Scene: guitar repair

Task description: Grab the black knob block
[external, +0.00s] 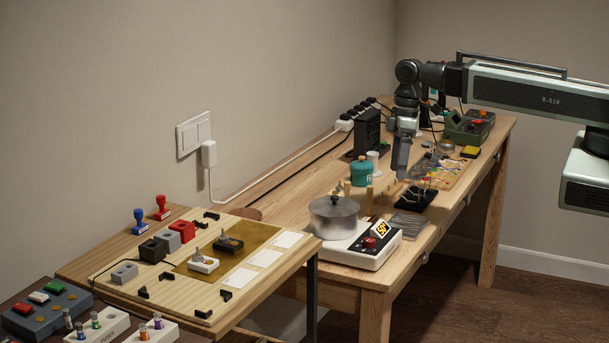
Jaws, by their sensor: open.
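Two dark blocks lie on the wooden board at the left, and I cannot tell for sure which is the black knob block. One is a low black block (229,244) with a small upright piece on top, on the amber mat. The other is a black cube-like block (152,250) by the board's left side, next to grey and red blocks. My gripper (402,172) is open and points down above the far wooden table, well to the right of and behind both blocks. Its fingers are small and seen from the side here.
A white block (203,263) sits close to the low black block. A metal pot (334,216) on a white base (379,249) stands between my gripper and the board. A teal canister (361,172) and a dark upright unit (367,133) stand left of the gripper.

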